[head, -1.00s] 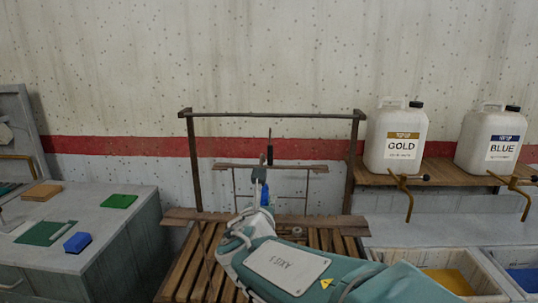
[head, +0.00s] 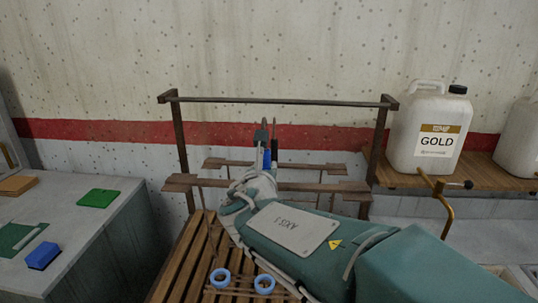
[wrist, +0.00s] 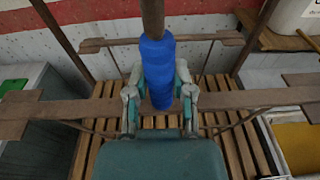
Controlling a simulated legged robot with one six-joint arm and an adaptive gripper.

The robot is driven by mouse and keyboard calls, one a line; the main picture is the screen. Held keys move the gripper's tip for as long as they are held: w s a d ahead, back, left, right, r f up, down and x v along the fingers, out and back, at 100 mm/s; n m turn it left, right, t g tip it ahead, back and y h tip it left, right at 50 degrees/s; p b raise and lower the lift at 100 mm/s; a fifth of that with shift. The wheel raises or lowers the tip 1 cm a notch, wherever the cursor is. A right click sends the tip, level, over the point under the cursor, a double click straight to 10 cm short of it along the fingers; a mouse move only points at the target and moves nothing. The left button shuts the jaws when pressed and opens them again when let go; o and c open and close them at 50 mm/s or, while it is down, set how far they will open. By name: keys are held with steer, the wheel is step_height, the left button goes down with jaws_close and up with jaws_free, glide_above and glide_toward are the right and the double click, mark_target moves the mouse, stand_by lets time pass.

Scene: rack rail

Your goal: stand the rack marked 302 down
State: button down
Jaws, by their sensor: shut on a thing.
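My gripper (wrist: 160,92) is shut around a blue grip (wrist: 158,62) on an upright dark rod in the wrist view. The grip also shows in the head view (head: 267,159), with a grey hook-like top above it. A long brown crossbar (head: 315,188) with wires below lies behind my wrist and appears to belong to the held rack. A second, similar crossbar (head: 225,163) is farther back. No 302 mark can be read, and my arm hides much of both racks.
A dark rail frame (head: 280,100) stands over a slatted wooden bench (head: 190,255). Two blue rings (head: 220,277) show low in front. A grey counter (head: 80,215) is at left; a GOLD jug (head: 430,135) stands on a shelf at right.

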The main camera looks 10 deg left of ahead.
steer(key=shift+w, duration=0.25)
steer(key=shift+d+f, duration=0.15)
steer(key=shift+f, duration=0.35)
steer(key=shift+d+f, duration=0.15)
steer(key=shift+f, duration=0.35)
steer(key=f, duration=0.4)
steer(key=shift+a, duration=0.3)
steer(key=shift+d+f, duration=0.15)
steer(key=shift+f, duration=1.05)
steer(key=shift+c, duration=2)
jaws_free()
steer(key=o, duration=0.4)
steer(key=shift+f, duration=0.15)
